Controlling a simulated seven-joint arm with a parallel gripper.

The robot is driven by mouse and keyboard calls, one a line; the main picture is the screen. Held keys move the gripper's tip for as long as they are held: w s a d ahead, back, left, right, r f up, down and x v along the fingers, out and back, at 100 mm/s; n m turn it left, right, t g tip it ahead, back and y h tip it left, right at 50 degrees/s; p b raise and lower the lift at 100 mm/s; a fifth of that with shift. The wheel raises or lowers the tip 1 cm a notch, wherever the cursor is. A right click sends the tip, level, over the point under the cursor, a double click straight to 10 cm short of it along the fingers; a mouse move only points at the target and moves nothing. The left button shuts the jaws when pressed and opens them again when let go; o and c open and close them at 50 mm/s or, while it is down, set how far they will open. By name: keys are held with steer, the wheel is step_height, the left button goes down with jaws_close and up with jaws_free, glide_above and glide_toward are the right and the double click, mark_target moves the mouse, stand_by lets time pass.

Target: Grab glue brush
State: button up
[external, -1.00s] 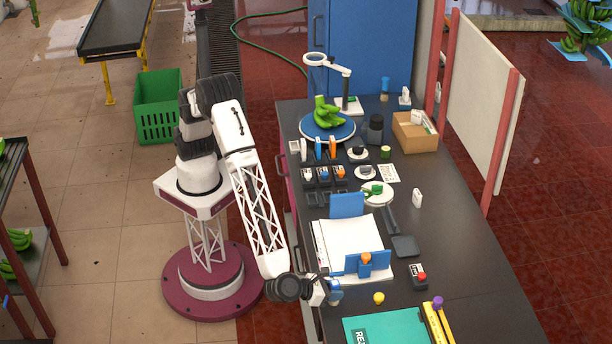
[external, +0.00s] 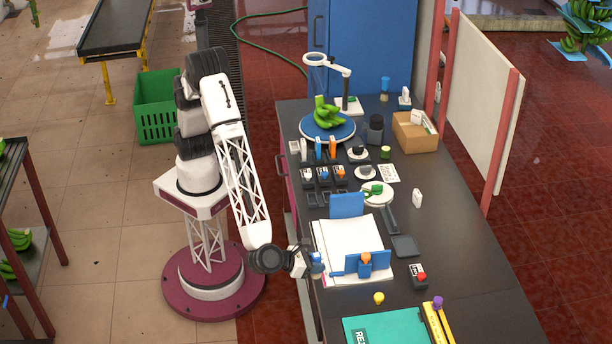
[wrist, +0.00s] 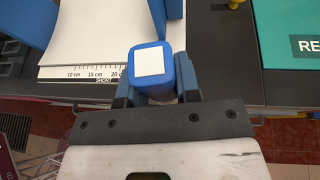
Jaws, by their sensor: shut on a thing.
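My gripper (external: 312,264) is over the front left edge of the dark workbench (external: 450,240), beside the white paper pad. In the wrist view its jaws (wrist: 153,92) are shut on a blue block-like thing (wrist: 153,62) with a white square on the face toward the camera. The held thing shows as a small blue patch in the external view (external: 317,258). Its lower part is hidden, so I cannot tell whether it is the glue brush. A small upright thing (external: 385,84) with a blue top and tan lower part stands at the far end of the bench; it looks brush-like.
A yellow knob (external: 379,298), a teal folder (external: 385,330) and a red-button box (external: 419,275) lie nearer. Bananas (external: 327,113) sit on a blue turntable farther back.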

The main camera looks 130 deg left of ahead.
steer(key=s+a, duration=0.2)
steer(key=s, duration=0.4)
steer(key=shift+r, duration=0.3)
stand_by(1.1)
